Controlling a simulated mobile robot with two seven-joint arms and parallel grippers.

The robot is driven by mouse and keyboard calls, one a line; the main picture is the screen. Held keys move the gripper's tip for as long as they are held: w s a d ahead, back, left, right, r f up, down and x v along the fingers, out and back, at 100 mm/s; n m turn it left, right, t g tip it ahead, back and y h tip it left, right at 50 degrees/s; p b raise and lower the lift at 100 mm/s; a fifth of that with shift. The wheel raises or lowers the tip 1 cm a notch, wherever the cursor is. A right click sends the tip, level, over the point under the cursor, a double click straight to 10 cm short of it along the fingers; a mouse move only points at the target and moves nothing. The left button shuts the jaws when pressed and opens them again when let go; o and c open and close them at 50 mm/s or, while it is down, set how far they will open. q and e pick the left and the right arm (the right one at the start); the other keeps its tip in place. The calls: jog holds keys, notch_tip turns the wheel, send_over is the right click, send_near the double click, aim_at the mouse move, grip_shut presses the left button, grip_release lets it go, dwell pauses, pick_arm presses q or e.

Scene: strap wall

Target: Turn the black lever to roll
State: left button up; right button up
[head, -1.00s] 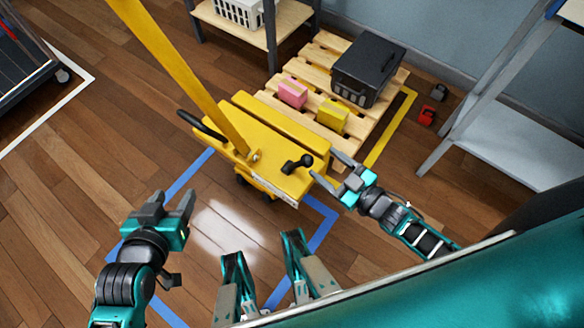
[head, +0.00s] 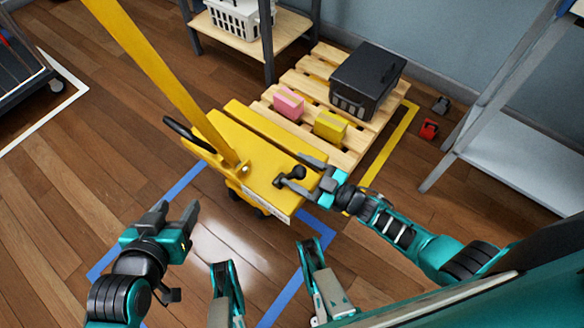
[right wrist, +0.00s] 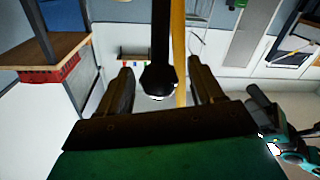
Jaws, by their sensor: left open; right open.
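The black lever (head: 292,175) stands on the top plate of the yellow pallet jack (head: 255,182), near its right front corner. My right gripper (head: 304,174) is open at the lever, with its fingers pointing left. In the right wrist view the lever (right wrist: 159,76) shows as a dark post with a rounded end between the two spread fingers (right wrist: 163,88), with a visible gap on each side. My left gripper (head: 176,212) is open and empty above the floor, left of and nearer than the pallet jack.
The jack's long yellow handle (head: 160,75) slants up to the left. Behind the jack a wooden pallet (head: 310,80) carries a pink box (head: 289,103), a yellow box (head: 330,127) and a black crate (head: 367,78). A grey shelf (head: 510,135) stands at the right.

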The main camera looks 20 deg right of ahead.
jog(key=shift+x, duration=1.15)
grip_shut()
